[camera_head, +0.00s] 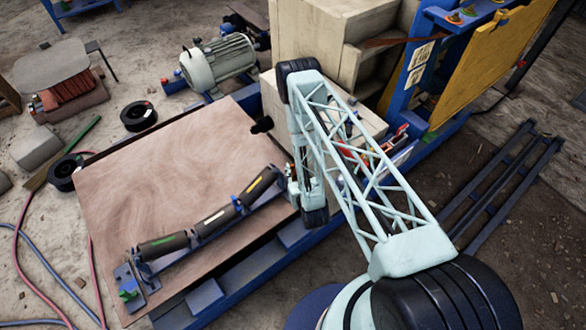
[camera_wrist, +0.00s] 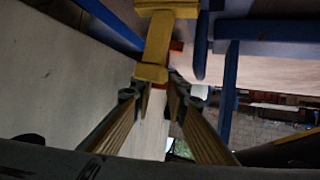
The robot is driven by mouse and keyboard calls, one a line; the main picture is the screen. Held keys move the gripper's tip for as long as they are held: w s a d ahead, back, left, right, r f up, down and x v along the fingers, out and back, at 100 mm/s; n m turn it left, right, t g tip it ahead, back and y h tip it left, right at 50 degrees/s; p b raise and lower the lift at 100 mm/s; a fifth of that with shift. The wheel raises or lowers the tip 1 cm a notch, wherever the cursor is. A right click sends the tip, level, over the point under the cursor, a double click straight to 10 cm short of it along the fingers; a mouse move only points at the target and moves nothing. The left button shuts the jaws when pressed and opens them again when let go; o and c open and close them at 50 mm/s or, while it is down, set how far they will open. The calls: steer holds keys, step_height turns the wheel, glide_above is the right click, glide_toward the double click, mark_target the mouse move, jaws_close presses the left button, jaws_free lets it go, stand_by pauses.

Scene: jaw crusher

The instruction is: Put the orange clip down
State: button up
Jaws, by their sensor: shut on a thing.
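In the wrist view my gripper (camera_wrist: 160,88) shows its two ribbed brown fingers reaching forward and converging. A yellow-orange piece, which looks like the orange clip (camera_wrist: 152,72), sits at the fingertips, between them. Its far part runs up toward a wider yellow bar at the top of the picture. I cannot tell from this view whether the clip touches anything below or behind it. In the head view my arm's lattice link covers the work area, and I cannot make out the gripper or the clip.
A brown tabletop (camera_head: 150,190) carries a row of dark rollers (camera_head: 215,220) along its front edge. A grey motor (camera_head: 218,60) and a beige block (camera_head: 315,35) stand behind. Blue frame rails and a yellow panel (camera_head: 490,60) are at the right. The tabletop's middle is clear.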

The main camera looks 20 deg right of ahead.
steer(key=shift+f, duration=0.2)
steer(key=o, duration=0.8)
steer(key=shift+r, duration=0.25)
steer(key=p+v, duration=0.2)
steer(key=v, duration=0.7)
steer(key=shift+s+r+p, duration=0.15)
steer(key=shift+s+p, duration=0.05)
steer(key=shift+p, duration=0.6)
steer(key=shift+p+v, duration=1.25)
steer(key=shift+p, duration=1.95)
